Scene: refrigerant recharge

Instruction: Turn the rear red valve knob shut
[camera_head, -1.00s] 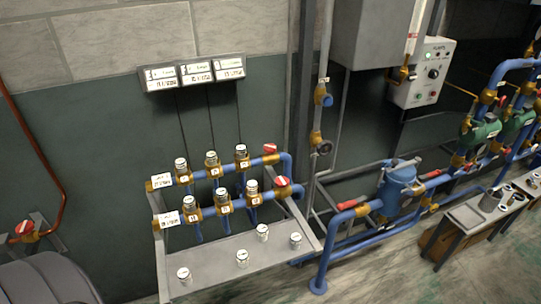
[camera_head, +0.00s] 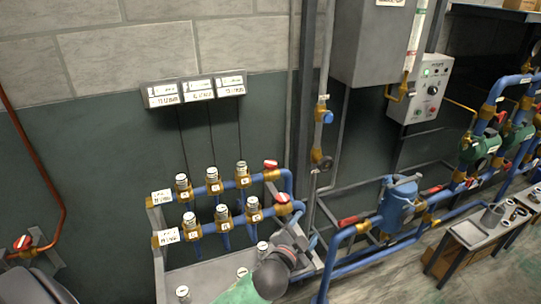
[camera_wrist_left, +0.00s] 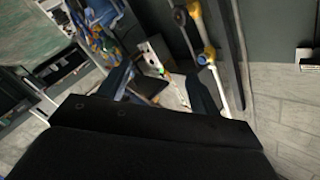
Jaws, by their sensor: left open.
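The rear red valve knob (camera_head: 271,164) sits at the right end of the rear blue pipe of the manifold, uncovered in the head view. A second red knob (camera_head: 283,198) is on the front pipe, below and right of it. My left gripper (camera_head: 300,238) has come in from the bottom, over the right end of the manifold's grey shelf. It appears below the front knob and apart from both knobs. In the left wrist view its two dark fingers (camera_wrist_left: 162,88) are spread with nothing between them. My right gripper is not in view.
Several capped brass valves stand along both blue pipes, left of the knobs. The grey shelf (camera_head: 205,278) carries several white-topped caps. A vertical pipe (camera_head: 321,130) and blue pipework with a blue canister (camera_head: 397,205) stand to the right. A label panel (camera_head: 194,89) hangs above.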

